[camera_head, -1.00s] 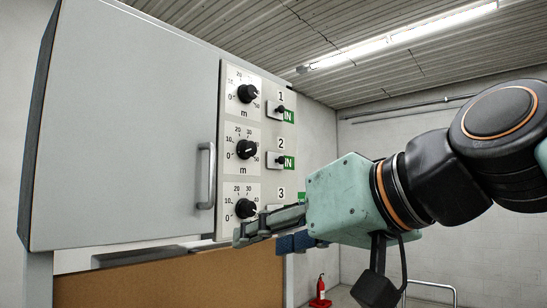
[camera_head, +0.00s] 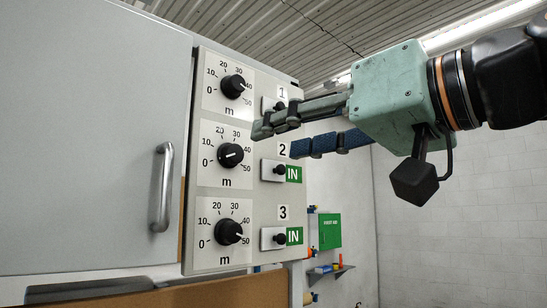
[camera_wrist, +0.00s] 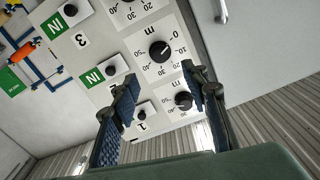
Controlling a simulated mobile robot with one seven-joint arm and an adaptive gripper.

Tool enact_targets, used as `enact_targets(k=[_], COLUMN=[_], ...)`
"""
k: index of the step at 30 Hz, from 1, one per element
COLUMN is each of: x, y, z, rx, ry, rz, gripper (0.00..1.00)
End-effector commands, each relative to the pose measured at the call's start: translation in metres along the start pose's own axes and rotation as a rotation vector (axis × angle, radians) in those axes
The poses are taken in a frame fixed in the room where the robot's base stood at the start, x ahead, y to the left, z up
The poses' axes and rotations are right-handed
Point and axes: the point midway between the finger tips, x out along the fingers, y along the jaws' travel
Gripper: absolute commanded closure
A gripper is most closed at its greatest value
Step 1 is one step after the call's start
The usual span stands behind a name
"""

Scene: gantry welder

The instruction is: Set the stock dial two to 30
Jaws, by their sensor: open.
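Stock dial two (camera_head: 230,155) is the black round knob in the middle of three on the panel. Its scale runs from 0 to 50, and its white mark lies nearly level, off the 30 at the top; the exact reading is unclear. It also shows in the wrist view (camera_wrist: 160,50), upside down. My gripper (camera_head: 281,139) is open and empty. In the head view its fingers point left, to the right of dial two and a little above it. In the wrist view dial two lies just beyond the gap between my fingertips (camera_wrist: 160,82). No contact shows.
Dial one (camera_head: 233,86) is above and dial three (camera_head: 228,232) below. Small IN switches stand right of the dials, such as switch two (camera_head: 280,170); my fingers are close to switches one and two. A cabinet door handle (camera_head: 162,187) sticks out at left.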

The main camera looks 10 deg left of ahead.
Motion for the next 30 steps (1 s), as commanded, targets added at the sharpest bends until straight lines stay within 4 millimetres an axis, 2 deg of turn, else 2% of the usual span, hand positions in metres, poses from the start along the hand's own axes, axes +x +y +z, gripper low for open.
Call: enact_targets(k=[9, 15, 20, 28, 30], x=[0.06, 0.088, 0.098, 0.099, 0.099], y=[0.0, 0.0, 0.0, 0.0, 0.0], z=[0.0, 0.0, 0.001, 0.001, 0.001], rx=[0.002, 0.001, 0.001, 0.0, 0.001], ry=[-0.007, -0.005, -0.003, -0.002, -0.002], rz=[0.0, 0.0, 0.001, 0.001, 0.001], gripper=[0.58, 0.58, 0.58, 0.58, 0.65])
